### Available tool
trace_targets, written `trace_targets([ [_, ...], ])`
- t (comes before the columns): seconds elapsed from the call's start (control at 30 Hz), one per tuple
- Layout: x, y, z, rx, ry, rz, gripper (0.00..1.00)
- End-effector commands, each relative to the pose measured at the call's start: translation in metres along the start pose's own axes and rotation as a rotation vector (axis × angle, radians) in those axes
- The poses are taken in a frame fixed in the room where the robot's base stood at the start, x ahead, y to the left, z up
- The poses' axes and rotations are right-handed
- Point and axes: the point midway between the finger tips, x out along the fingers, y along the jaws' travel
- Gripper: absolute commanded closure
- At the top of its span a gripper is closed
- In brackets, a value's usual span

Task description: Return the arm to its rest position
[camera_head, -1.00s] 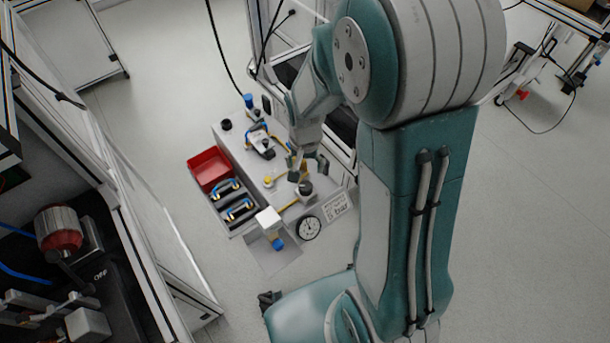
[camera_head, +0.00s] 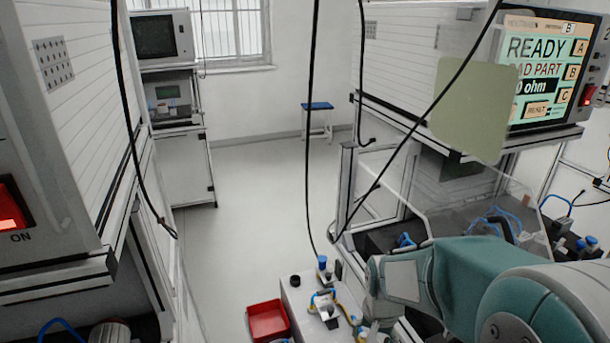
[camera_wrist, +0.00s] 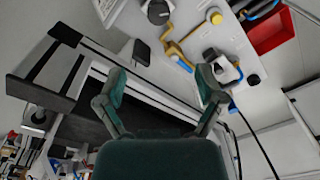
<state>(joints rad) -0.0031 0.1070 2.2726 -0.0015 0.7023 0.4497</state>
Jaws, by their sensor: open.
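My gripper (camera_wrist: 162,92) shows in the wrist view with its two teal fingers spread apart and nothing between them. Beyond the fingers are a dark bench edge and part of the light work surface. In the head view my teal and grey arm reaches in from the lower right, with its far end low, beside the grey work table (camera_head: 297,305). The fingers themselves cannot be made out in the head view.
A red bin (camera_head: 268,320) sits beside the grey table; it also shows in the wrist view (camera_wrist: 268,32). A test station screen (camera_head: 545,75) reads READY at upper right. Black cables (camera_head: 312,150) hang in front.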

Motion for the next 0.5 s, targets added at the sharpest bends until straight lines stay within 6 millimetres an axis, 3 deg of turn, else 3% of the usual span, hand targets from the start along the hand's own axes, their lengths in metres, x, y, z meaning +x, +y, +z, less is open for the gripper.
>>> trace_targets([
  [0.03, -0.018, 0.002, 0.004, -0.024, 0.032, -0.015, 0.13],
  [0.2, -0.066, 0.010, 0.021, -0.119, 0.119, -0.049, 0.13],
  [0.5, -0.132, 0.031, 0.063, -0.284, 0.276, -0.087, 0.13],
])
